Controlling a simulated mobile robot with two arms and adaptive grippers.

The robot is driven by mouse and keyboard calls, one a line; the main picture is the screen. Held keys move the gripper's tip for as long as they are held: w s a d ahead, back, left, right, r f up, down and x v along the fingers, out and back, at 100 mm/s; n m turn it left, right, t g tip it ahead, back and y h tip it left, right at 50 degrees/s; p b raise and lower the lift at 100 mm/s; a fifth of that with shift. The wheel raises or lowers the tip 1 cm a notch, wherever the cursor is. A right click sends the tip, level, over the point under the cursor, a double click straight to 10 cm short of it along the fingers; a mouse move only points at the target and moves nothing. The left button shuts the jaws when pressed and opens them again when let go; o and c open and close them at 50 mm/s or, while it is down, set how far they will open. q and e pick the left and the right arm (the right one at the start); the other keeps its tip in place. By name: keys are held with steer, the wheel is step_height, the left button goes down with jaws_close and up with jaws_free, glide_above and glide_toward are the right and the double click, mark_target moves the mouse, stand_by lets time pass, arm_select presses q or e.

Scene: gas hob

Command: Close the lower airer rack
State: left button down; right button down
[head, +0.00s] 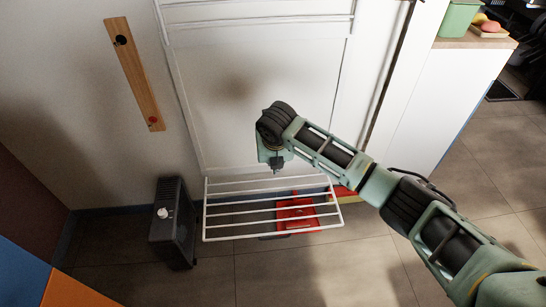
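The lower airer rack (262,236) is a white wire frame with several bars. It sticks out from the wall, low above the floor, so it is open. Its frame sides run up the wall above it. My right arm comes in from the right, and my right gripper (277,168) points down just above the rack's wall-side edge. The fingers are small and partly hidden by the wrist, so I cannot tell whether they are open or touch the rack. My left gripper is not in view.
A dark heater-like box (172,222) stands left of the rack. A red object (296,213) lies on the floor beneath it. A wooden strip (135,75) hangs on the wall. A white cabinet (432,105) stands at right. The tiled floor in front is clear.

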steer(key=shift+v, duration=1.7)
